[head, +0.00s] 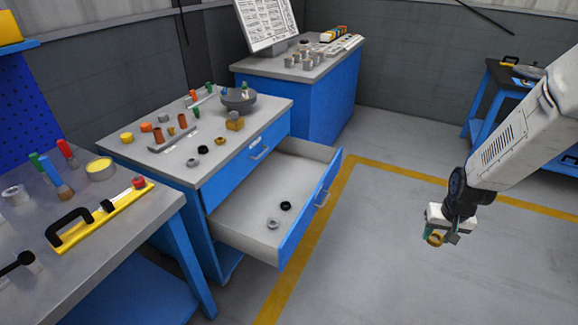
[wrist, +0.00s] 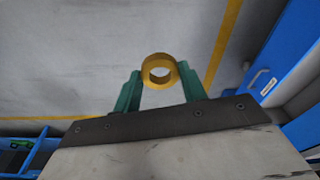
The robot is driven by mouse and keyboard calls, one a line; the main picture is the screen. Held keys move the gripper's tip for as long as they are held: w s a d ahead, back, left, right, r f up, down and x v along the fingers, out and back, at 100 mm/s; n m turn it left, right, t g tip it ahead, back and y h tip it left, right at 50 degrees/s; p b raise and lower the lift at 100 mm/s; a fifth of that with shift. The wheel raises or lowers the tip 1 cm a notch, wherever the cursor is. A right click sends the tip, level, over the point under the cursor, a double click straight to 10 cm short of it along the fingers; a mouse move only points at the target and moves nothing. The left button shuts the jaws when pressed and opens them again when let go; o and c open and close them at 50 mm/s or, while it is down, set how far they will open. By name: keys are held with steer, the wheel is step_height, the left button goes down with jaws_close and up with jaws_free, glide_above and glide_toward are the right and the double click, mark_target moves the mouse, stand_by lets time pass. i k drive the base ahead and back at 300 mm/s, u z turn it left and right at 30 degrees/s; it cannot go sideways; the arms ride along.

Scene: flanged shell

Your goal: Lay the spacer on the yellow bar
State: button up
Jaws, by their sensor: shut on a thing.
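My gripper (head: 441,236) is shut on a brass-yellow ring, the spacer (head: 434,240), out over open floor at the right of the head view. In the wrist view the spacer (wrist: 159,70) sits between the two teal fingertips, its hole facing the camera. The yellow bar (head: 110,213) lies on the grey bench at the left of the head view, far from my gripper. It has a black handle at its near left end and a red knob at its far right end.
A blue workbench (head: 135,152) with an open drawer (head: 240,233) stands between bar and gripper. The drawer holds a grey ring (head: 274,224) and a black ring (head: 286,206). Coloured tools (head: 52,172) and a yellow-topped tin (head: 100,169) stand behind the bar. The floor (head: 370,260) is clear.

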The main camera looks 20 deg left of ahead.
mark_target(125, 196)
steer(key=k, duration=0.5)
steer(key=u, duration=1.9)
